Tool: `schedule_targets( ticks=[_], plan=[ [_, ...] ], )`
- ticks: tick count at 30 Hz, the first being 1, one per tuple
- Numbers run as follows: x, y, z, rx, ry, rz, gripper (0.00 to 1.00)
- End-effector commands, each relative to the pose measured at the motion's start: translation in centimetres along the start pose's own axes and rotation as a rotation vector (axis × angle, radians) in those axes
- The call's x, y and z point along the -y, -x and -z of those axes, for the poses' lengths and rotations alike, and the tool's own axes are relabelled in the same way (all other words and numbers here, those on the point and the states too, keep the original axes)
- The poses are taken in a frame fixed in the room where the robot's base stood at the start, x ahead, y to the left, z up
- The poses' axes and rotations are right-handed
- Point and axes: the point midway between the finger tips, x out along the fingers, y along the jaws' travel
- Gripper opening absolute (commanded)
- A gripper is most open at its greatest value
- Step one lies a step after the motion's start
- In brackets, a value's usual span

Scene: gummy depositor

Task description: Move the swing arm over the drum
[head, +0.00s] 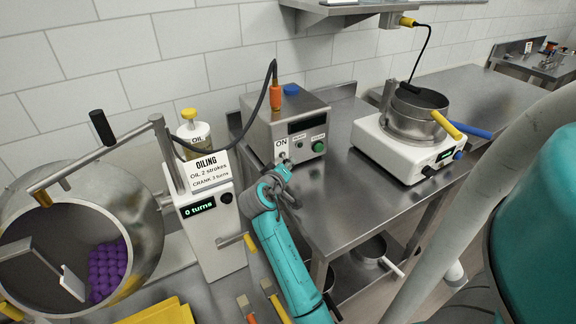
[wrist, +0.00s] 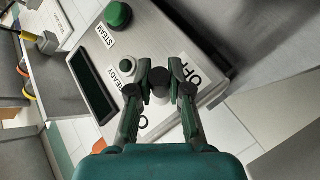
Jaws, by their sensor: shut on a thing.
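The swing arm (head: 125,137) is a metal bar with a black upright handle (head: 96,125). It reaches left from a post beside the oiling station, and in the head view it crosses above the drum (head: 140,207). The drum is a tilted steel bowl with purple gummies (head: 107,268) inside. My gripper (head: 284,163) is away from the swing arm, at the front of the steam control box (head: 262,130). In the wrist view, my gripper (wrist: 160,80) is shut on a small dark switch (wrist: 160,92) beside the OFF label. Its fingers partly hide the switch.
The oiling station (head: 209,220) reads 0 turns and has a yellow-handled crank. An oil bottle (head: 194,134) stands behind it. A black cable (head: 240,134) loops to the control box. A white hotplate with a steel pot (head: 413,122) stands right; the bench between has bare room.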

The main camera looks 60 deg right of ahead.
Motion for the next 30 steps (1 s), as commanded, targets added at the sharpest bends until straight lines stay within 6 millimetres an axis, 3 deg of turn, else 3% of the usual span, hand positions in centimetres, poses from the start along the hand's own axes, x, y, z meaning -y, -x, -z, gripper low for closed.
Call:
schedule_targets(
  ticks=[11,30],
  plan=[
    [-0.4,0.2,0.2,0.056,0.072,0.04,0.0],
    [-2.0,0.8,1.5,0.355,0.471,0.247,0.0]
  ],
)
